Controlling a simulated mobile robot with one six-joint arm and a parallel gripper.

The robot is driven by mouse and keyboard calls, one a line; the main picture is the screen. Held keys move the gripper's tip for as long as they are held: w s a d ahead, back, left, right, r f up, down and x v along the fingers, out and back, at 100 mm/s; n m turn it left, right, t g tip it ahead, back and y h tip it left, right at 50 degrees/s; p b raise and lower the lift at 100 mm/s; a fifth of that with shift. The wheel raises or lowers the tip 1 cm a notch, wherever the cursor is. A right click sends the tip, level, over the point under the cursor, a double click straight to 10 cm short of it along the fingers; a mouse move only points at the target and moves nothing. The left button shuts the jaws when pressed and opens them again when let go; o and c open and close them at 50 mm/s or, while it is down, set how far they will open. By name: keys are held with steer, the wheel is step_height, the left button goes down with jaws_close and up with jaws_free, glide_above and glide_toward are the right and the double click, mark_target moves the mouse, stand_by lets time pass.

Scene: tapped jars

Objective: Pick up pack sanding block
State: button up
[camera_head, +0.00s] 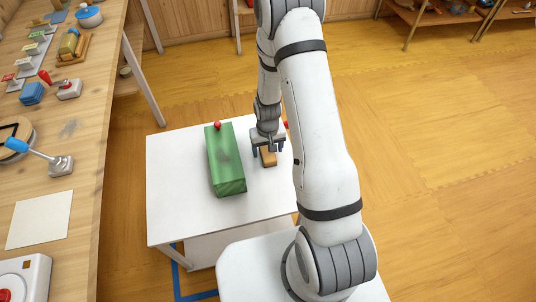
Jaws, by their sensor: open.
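A small tan-brown block (268,159), which looks like the sanding block, lies on the white table (180,218). It sits just right of a long green block (226,165). My gripper (267,149) points down right above the tan block, its fingers open. The fingers hide the block's far part. I cannot tell whether the fingers are around the block or still above it.
A red ball (217,125) shows at the green block's far end, and the green block stands close to my gripper's left. Another red thing shows partly behind my arm. A wooden workbench (80,215) with several items runs along the left. The table's front left is clear.

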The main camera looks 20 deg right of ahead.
steer(key=shift+f, duration=1.25)
steer(key=shift+c, duration=0.4)
steer(key=c, duration=1)
step_height(320, 180, up, 10)
steer(key=shift+r, duration=0.1)
